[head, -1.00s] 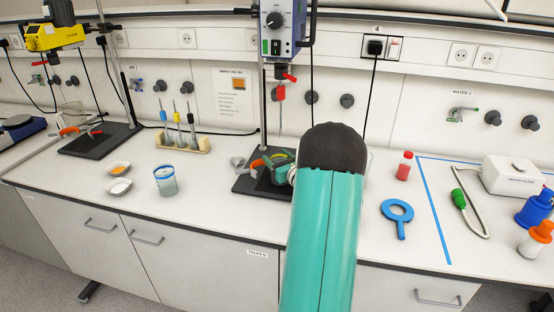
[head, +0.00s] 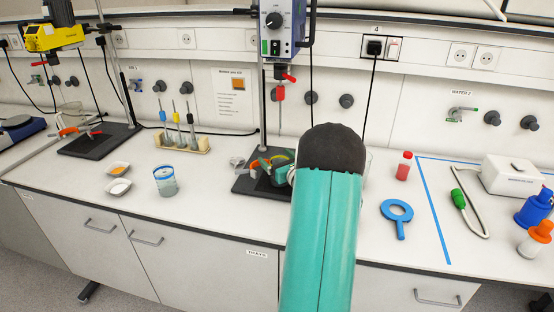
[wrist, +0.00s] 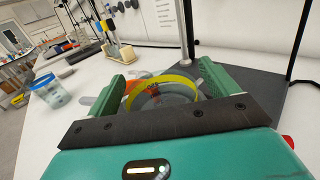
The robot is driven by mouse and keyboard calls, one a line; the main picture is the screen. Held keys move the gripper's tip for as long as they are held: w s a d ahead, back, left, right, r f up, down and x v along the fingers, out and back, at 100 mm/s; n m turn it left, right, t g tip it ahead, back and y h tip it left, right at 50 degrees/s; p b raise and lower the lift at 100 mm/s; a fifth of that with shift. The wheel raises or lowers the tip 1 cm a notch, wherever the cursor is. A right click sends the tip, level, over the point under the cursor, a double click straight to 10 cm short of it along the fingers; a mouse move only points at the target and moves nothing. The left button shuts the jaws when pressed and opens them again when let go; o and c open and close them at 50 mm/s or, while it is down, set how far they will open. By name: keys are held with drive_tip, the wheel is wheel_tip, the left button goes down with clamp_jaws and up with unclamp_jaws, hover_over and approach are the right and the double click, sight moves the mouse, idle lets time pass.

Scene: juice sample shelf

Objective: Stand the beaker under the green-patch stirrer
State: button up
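The stirrer (head: 283,30) with a small green patch hangs at the middle of the bench, above a black base plate (head: 243,186). My gripper is low over that plate, mostly hidden behind my arm in the head view. In the wrist view its two green fingers (wrist: 163,82) are wide apart, one on each side of a clear round beaker with a yellow rim (wrist: 180,77). The beaker fills most of the gap; whether the fingers press on it is unclear. Its bottom is hidden by my gripper. An orange-and-grey clamp (head: 258,162) is close beside the fingers.
A blue-rimmed beaker (head: 165,182) stands left of the plate, near two small dishes (head: 119,186) and a rack (head: 181,144). A yellow stirrer (head: 54,37) is at far left.

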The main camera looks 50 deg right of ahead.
drive_tip(key=shift+s+f, duration=0.2)
drive_tip(key=shift+f, duration=0.15)
drive_tip(key=shift+s+a, duration=0.15)
drive_tip(key=shift+s, duration=0.15)
drive_tip(key=v, duration=1.2)
drive_tip(key=shift+s+a+r, duration=0.2)
drive_tip(key=shift+s+r, duration=0.15)
drive_tip(key=shift+w+a, duration=0.1)
